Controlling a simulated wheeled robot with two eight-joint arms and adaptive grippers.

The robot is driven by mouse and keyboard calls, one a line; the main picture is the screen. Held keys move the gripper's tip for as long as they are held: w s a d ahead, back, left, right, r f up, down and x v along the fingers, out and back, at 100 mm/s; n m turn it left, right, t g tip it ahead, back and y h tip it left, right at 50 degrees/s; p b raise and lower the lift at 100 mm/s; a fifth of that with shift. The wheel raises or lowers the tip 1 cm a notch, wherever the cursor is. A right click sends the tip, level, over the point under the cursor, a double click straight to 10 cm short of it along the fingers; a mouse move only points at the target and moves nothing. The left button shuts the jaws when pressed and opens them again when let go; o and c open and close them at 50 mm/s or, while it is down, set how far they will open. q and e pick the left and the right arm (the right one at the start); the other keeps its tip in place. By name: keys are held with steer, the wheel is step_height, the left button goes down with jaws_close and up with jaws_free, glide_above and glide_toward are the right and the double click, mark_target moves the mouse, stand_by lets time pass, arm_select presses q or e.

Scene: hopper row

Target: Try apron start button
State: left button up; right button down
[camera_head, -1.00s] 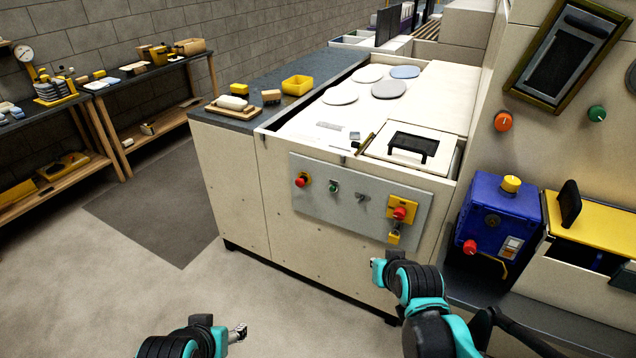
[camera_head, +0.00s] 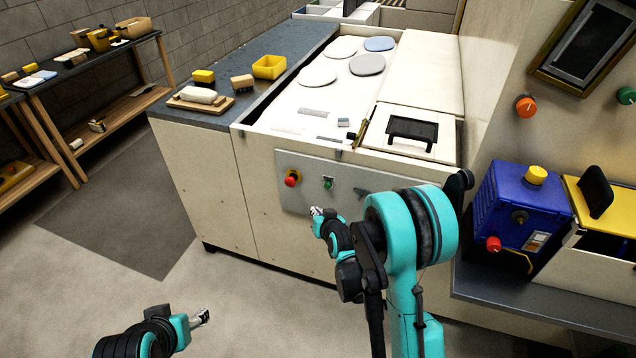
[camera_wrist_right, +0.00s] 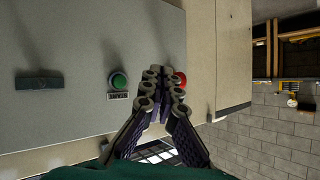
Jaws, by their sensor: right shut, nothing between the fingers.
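My right gripper (camera_head: 317,212) is shut and empty, below the green button in the head view. In the right wrist view the shut fingertips (camera_wrist_right: 166,76) stand in front of the panel. There the green button (camera_wrist_right: 118,82) shows clear of them, beside a small label I cannot read surely. The red button (camera_wrist_right: 181,78) is partly hidden behind the fingers. My left gripper (camera_head: 201,317) hangs low over the floor, away from the panel.
A blue box (camera_head: 505,205) with yellow and red knobs stands right of the cabinet on a dark shelf. Pale and blue discs, a yellow bin (camera_head: 269,66) and a loaded board lie on top. Floor at left is clear.

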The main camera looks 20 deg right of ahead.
mark_target(328, 185)
stand_by(0.3)
steer(key=w+d, duration=0.5)
steer(key=w, duration=0.2)
stand_by(0.4)
steer(key=shift+w, duration=0.2)
stand_by(1.2)
steer(key=shift+w+d, duration=0.2)
steer(key=shift+w, duration=0.05)
steer(key=shift+w+d, duration=0.25)
steer(key=shift+w, duration=0.1)
stand_by(0.7)
stand_by(0.3)
steer(key=shift+s+a, duration=0.5)
steer(key=shift+s, duration=0.2)
